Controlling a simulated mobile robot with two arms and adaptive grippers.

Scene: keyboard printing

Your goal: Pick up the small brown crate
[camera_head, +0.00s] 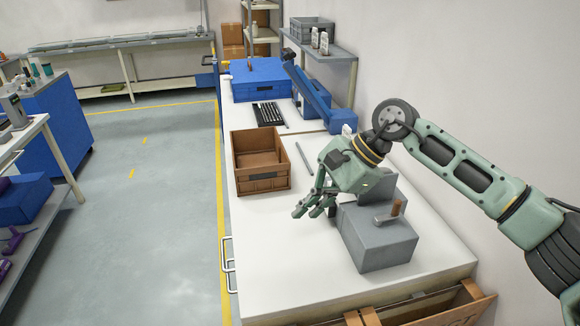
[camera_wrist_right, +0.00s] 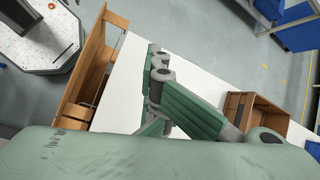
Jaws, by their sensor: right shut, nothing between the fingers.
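The small brown crate (camera_head: 262,183) stands upright and open-topped on the white table, left of the middle. Its inside looks empty. In the right wrist view the crate (camera_wrist_right: 268,115) shows at the right, partly hidden behind my gripper. My right gripper (camera_head: 308,212) is shut and empty, in front and to the right of the crate, apart from it. Its fingers point down and to the left over the table. In the right wrist view the green fingers of my right gripper (camera_wrist_right: 160,62) show in the middle. My left gripper is not in view.
A grey block-shaped device (camera_head: 385,245) with a brown handle stands close to the right of my gripper. A blue printer-like machine (camera_head: 260,80), a black keyboard (camera_head: 268,114) and a grey rod (camera_head: 303,159) lie farther back. The table's front left is clear. An open brown drawer (camera_head: 430,308) is at the front edge.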

